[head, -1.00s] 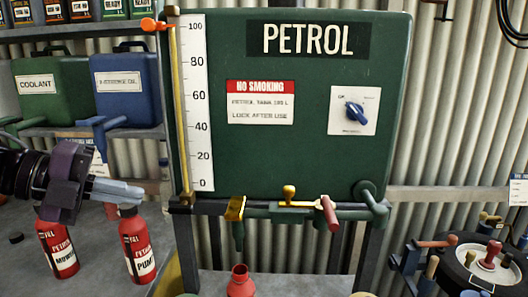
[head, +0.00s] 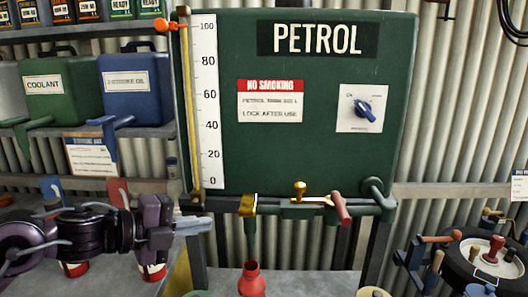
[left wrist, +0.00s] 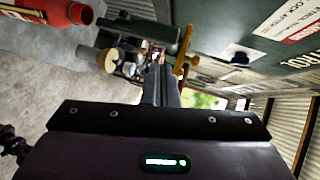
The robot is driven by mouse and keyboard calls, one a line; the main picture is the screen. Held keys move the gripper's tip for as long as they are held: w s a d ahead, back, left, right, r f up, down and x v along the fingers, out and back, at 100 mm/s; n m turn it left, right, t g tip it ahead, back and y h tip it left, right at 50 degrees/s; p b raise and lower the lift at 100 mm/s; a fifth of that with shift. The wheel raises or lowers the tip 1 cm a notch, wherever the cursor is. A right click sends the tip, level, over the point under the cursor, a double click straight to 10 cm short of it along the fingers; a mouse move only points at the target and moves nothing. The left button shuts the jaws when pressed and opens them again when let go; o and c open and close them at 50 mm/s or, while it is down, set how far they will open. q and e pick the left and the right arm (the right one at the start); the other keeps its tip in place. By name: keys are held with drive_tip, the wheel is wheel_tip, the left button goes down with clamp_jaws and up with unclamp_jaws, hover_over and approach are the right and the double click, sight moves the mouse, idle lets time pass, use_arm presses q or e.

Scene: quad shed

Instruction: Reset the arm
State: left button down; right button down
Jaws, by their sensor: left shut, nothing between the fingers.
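My left arm comes in from the left in the head view. Its gripper (head: 192,226) is shut and empty, its fingers pointing right, at the lower left of the green petrol tank (head: 320,155). The gripper also shows in the left wrist view (left wrist: 160,85), with its fingers together. Two red bottles (head: 74,268) (head: 152,271) stand behind and below the arm, mostly hidden by it. My right gripper is not in view.
A red open-necked bottle (head: 252,280) stands below the tank's brass valve (head: 248,204). A red-handled lever (head: 341,208) sticks out to its right. Coolant (head: 60,90) and blue oil (head: 135,88) cans stand on the left shelf. A wheel (head: 487,262) with several tools is at right.

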use_arm(q)
wheel_tip(320, 180, down, 15)
drive_tip(key=s+n+t+y, duration=0.2)
drive_tip(key=n+t+y, duration=0.35)
drive_tip(key=n, duration=0.95)
drive_tip(key=s+a+f+n+g+y, duration=0.3)
drive_tip(key=s+f+n+g, duration=0.25)
drive_tip(key=s+f, duration=0.35)
drive_tip(key=s+a+f+n+g+y, duration=0.5)
drive_tip(key=s+f, duration=0.3)
drive_tip(key=s, duration=0.3)
wheel_tip(320, 180, down, 29)
drive_tip(key=s+d+g+h, duration=0.1)
drive_tip(key=s+h, duration=0.1)
drive_tip(key=s+a+f+g, duration=0.1)
drive_tip(key=s+a+f, duration=0.2)
drive_tip(key=s+f, duration=1.4)
drive_tip(key=shift+s+f+y, duration=0.35)
drive_tip(key=shift+s, duration=0.7)
